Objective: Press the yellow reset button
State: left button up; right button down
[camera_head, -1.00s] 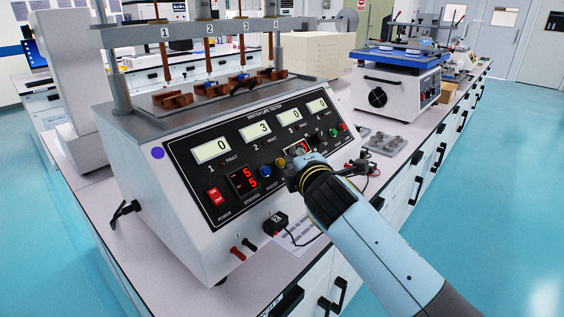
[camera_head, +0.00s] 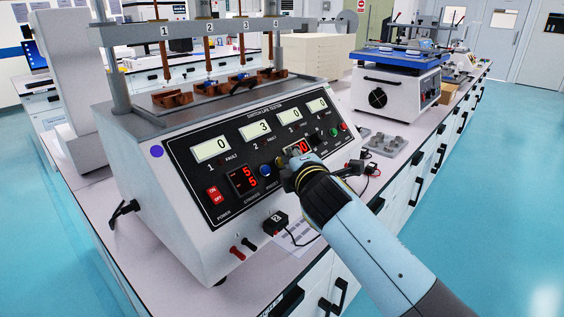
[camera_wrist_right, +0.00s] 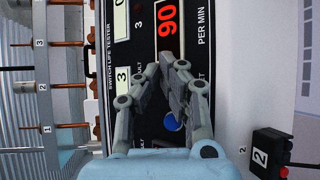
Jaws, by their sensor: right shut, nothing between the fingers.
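The yellow reset button (camera_head: 280,161) is on the sloping black control panel of the switch life tester (camera_head: 180,235), right of a blue button (camera_head: 266,170). My right gripper (camera_head: 289,163) is shut and empty, with its fingertips at the panel right beside the yellow button. I cannot tell whether they touch it. In the right wrist view the closed fingers (camera_wrist_right: 174,62) lie over the panel between the blue button (camera_wrist_right: 172,122) and the red 90 display (camera_wrist_right: 167,28). The yellow button is hidden behind them there. My left gripper is not in view.
A red power switch (camera_head: 214,195) and a red two-line display (camera_head: 243,179) sit left on the panel. A small black box marked 2 (camera_head: 275,223) lies in front with a cable. A blue-topped machine (camera_head: 398,85) stands farther along the bench.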

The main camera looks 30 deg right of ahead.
jog(key=shift+w+f, duration=0.15)
jog(key=shift+f, duration=0.05)
jog(key=shift+r, duration=0.1)
dwell(0.4)
jog(key=shift+s+d+r+p, duration=0.2)
jog(key=shift+s+r+p, duration=0.35)
jog(key=shift+p, duration=0.15)
jog(key=s+r+p, duration=0.1)
jog(key=p, duration=0.1)
jog(key=s+d+r+p, duration=0.1)
jog(key=s+r+p, duration=0.1)
jog(key=shift+s+d+r, duration=0.15)
jog(key=shift+s+d, duration=0.05)
dwell(0.8)
